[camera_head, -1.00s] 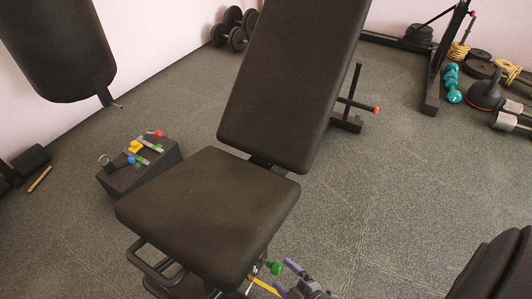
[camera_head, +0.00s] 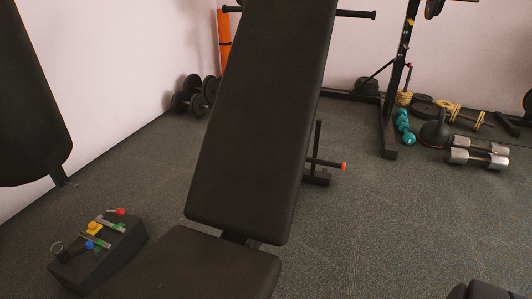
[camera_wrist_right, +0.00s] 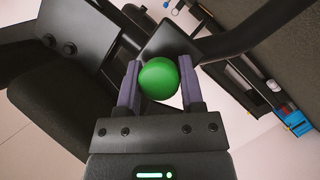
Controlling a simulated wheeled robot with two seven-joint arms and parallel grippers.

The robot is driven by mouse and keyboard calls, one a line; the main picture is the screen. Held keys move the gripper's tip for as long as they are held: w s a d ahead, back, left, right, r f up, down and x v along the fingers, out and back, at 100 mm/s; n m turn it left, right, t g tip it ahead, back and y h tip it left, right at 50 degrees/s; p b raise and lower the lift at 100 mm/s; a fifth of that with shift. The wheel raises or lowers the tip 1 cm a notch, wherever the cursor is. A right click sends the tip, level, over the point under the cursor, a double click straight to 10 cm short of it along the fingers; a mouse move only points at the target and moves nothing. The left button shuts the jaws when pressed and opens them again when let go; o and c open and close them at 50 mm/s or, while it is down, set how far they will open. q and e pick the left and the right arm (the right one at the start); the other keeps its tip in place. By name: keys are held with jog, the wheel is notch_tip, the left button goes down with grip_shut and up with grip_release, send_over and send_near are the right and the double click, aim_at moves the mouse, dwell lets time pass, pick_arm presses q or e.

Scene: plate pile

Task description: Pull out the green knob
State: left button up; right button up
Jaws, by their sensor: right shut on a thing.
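The round green knob (camera_wrist_right: 159,78) is in the middle of the right wrist view, in front of a black metal bracket of the bench frame. My right gripper (camera_wrist_right: 160,84) has its two purple-grey fingers on either side of the knob and is shut on it. The knob is below the picture in the head view now. The black padded bench (camera_head: 265,110) fills the middle of the head view, its backrest tilted up. My left gripper shows in neither view.
A dark box with coloured knobs and clips (camera_head: 115,252) stands left of the bench. Dumbbells (camera_head: 195,95), teal weights (camera_head: 403,127) and a kettlebell (camera_head: 436,134) lie farther back.

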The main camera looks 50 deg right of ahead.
grip_shut()
jog(key=shift+s+d, duration=0.2)
jog(key=shift+s, duration=0.3)
jog(key=shift+s+d, duration=0.2)
jog(key=shift+s, duration=0.25)
jog(key=o, duration=1.1)
grip_release()
jog(key=shift+s, duration=0.1)
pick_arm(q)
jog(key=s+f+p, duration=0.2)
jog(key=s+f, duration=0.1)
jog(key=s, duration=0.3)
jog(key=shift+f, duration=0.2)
pick_arm(e)
jog(key=v, duration=0.9)
jog(key=shift+s+r, duration=0.1)
jog(key=shift+s, duration=0.3)
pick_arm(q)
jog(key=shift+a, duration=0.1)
